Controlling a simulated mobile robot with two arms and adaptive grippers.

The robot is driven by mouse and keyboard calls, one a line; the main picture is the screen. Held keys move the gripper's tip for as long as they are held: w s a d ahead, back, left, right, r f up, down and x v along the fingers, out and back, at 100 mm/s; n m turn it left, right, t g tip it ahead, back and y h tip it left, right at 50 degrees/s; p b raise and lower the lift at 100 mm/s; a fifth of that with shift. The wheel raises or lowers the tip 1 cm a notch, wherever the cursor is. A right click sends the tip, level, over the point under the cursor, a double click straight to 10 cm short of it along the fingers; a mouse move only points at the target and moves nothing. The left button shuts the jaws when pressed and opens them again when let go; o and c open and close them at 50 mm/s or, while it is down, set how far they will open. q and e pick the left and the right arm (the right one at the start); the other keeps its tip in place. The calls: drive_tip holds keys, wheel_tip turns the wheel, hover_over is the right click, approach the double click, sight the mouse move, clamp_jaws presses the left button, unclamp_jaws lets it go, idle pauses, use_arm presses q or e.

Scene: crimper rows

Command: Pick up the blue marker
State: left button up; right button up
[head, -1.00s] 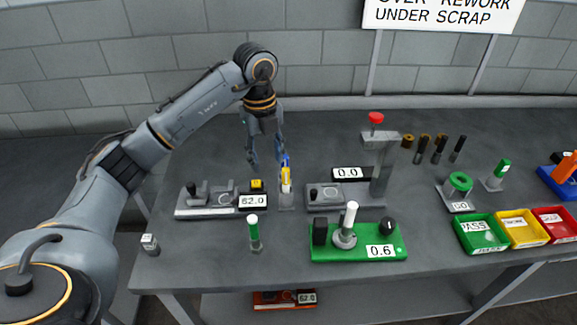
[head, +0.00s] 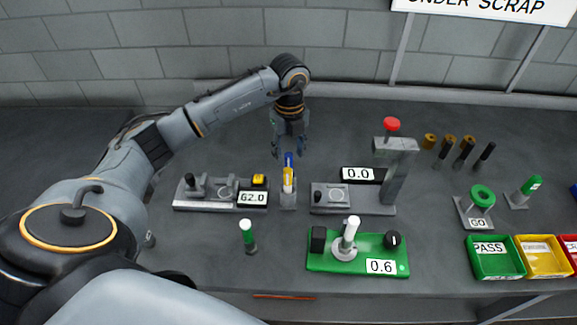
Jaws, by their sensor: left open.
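The blue marker (head: 289,160) stands upright beside a yellow marker (head: 288,174) in a small grey holder (head: 288,200) near the middle of the bench. Its blue top shows; its lower part is hidden by the yellow marker and the holder. My left gripper (head: 289,153) points down just behind and above the markers, with its fingers apart. I cannot tell whether a finger touches the blue marker. My right gripper is not in view.
A grey press (head: 393,180) with a red knob stands to the right. Coloured bins (head: 497,272) sit at the right.

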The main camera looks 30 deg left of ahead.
sight(289, 165)
use_arm(q)
drive_tip(key=shift+w+f, duration=0.1)
drive_tip(key=shift+f, duration=0.25)
wheel_tip(289, 165, down, 3)
drive_tip(key=p, duration=0.2)
drive_tip(key=shift+a+r+p, duration=0.1)
drive_tip(key=shift+a+p, duration=0.05)
drive_tip(key=shift+p, duration=0.2)
wheel_tip(289, 165, down, 2)
drive_tip(key=shift+f, duration=0.25)
clamp_jaws()
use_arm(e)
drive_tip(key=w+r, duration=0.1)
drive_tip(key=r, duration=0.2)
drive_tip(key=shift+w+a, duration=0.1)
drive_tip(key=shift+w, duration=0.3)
